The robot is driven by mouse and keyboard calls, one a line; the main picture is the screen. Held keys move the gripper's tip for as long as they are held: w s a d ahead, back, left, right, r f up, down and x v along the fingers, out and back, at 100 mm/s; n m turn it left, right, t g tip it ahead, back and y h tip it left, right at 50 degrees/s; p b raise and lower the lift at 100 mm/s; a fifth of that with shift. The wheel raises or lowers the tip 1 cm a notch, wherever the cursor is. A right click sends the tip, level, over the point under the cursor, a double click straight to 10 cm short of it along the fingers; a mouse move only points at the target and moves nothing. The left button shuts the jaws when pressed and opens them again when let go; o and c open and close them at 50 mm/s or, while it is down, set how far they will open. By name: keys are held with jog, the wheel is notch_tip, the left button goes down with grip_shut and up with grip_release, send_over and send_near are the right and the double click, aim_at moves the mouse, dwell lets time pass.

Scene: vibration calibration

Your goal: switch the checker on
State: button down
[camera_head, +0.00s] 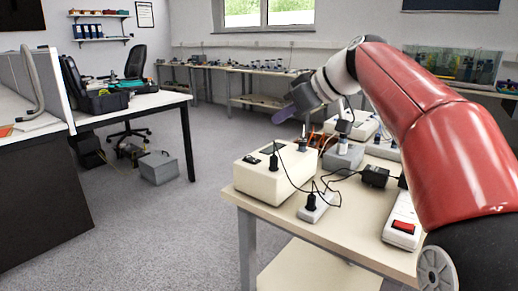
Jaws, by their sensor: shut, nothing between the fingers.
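A cream box (266,184) with black parts on its top stands at the left front corner of the near table; it may be the checker, but I cannot read any label. A grey block (343,157) with a dark top piece stands behind it to the right. My gripper (284,114) is shut and empty, held in the air above and behind the cream box, pointing left. It touches nothing that I can see. My red arm comes in from the right and hides part of the table's right side.
A white power strip (402,222) with a red switch lies at the table's (345,238) right. A black adapter (375,176), a small white socket block (316,206) and loose black cables lie between. Another white device (357,124) stands behind.

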send_over(254, 160)
jog(key=f, duration=0.5)
jog(key=shift+s+d+f, duration=0.25)
jog(key=shift+d+f, duration=0.15)
jog(key=f, duration=0.3)
jog(key=shift+w+a+f, duration=0.2)
jog(key=shift+w+a, duration=0.05)
jog(key=shift+a, duration=0.1)
jog(key=shift+f, duration=0.5)
jog(key=shift+w, duration=0.1)
